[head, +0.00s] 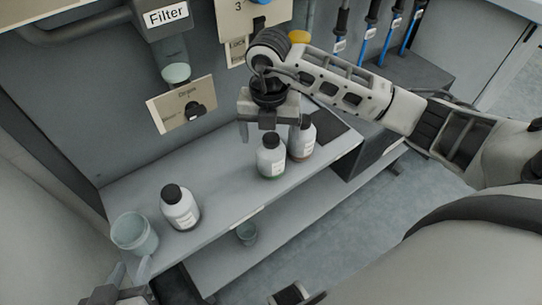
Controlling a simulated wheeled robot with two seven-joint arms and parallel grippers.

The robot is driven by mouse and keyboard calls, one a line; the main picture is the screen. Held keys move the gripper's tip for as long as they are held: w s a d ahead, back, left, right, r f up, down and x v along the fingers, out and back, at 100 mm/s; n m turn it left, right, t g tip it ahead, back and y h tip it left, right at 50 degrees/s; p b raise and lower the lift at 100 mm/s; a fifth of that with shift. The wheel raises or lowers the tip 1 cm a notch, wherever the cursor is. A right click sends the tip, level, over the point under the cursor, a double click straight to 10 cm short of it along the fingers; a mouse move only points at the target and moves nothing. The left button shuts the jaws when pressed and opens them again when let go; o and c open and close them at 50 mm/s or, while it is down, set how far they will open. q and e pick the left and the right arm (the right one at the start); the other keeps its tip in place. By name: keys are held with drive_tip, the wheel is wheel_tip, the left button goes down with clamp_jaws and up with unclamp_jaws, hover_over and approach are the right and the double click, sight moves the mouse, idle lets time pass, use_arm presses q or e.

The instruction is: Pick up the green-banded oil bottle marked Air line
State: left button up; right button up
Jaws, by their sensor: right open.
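The green-banded bottle (270,160) is white with a black cap and a green band near its base. It stands upright on the grey shelf (225,205); its label is too small to read. My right gripper (269,133) is open, pointing down, with its fingers spread above and around the level of this bottle's cap. It holds nothing, and I cannot tell whether it touches the bottle. My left gripper (130,274) is at the lower left edge, partly cut off, with its fingers apart and nothing between them.
A brown-banded bottle (303,143) stands close behind and right of the green-banded one, partly hidden by my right gripper. Another white bottle (180,210) and an open cup (134,234) stand further left. A drain plate (182,105) and filter (165,28) are on the wall behind.

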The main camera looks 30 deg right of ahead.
sight(271, 150)
wheel_tip(271, 150, down, 5)
drive_tip(key=shift+s+d+f, duration=0.1)
drive_tip(key=shift+s, duration=0.05)
drive_tip(key=c, duration=1.2)
